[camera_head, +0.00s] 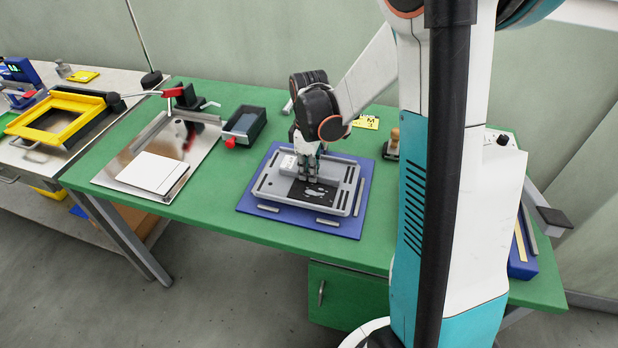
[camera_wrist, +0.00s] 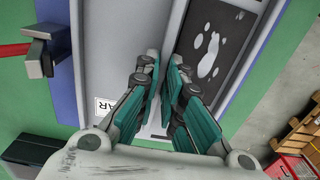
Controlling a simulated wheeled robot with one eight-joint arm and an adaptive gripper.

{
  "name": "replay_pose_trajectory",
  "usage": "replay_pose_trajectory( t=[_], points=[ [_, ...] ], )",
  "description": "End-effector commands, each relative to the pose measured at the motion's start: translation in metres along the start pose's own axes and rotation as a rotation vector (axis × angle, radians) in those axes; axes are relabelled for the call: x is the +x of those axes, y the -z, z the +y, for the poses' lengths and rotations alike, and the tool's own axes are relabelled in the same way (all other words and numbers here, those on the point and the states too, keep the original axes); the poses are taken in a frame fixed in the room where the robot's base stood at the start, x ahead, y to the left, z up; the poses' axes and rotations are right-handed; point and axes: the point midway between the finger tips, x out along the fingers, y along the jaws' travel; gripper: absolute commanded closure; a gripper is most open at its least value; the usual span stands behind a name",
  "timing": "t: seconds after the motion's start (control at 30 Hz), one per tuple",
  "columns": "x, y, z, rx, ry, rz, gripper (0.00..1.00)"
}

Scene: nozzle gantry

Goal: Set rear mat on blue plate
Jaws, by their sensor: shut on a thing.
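The rear mat appears to be the grey tray-like piece (camera_head: 299,204), with a label ending in "AR" in the wrist view. One half is light grey; the other holds a dark panel (camera_head: 313,192) with white marks, also in the wrist view (camera_wrist: 213,45). It lies over the blue plate (camera_head: 345,229), whose border shows around it; I cannot tell whether it rests flat or hovers slightly. My gripper (camera_head: 307,178) points down at its middle. In the wrist view my gripper (camera_wrist: 163,65) is shut on the mat's middle rib; the fingers hide the gripped part.
Grey strips (camera_head: 328,222) lie on the blue plate's front border. To the left are a dark bin (camera_head: 244,122) and a metal sheet with a white block (camera_head: 153,173). A small stamp-like tool (camera_head: 392,143) stands right of the plate. Green tabletop is bare in front.

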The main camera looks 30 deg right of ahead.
Motion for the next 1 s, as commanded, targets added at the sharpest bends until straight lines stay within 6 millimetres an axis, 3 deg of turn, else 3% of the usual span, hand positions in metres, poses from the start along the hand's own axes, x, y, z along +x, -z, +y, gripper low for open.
replay_pose_trajectory(
  t=[0.17,0.57,0.6,0.67,1.0],
  points=[
    [0.022,0.000,0.000,0.000,0.000,0.000,1.00],
    [0.025,0.000,0.000,0.000,0.000,0.000,1.00],
    [0.025,0.000,0.000,0.000,0.000,0.000,0.87],
    [0.024,0.000,0.000,0.000,0.000,0.000,0.74],
    [0.024,0.000,0.000,0.000,0.000,0.000,0.72]
  ],
)
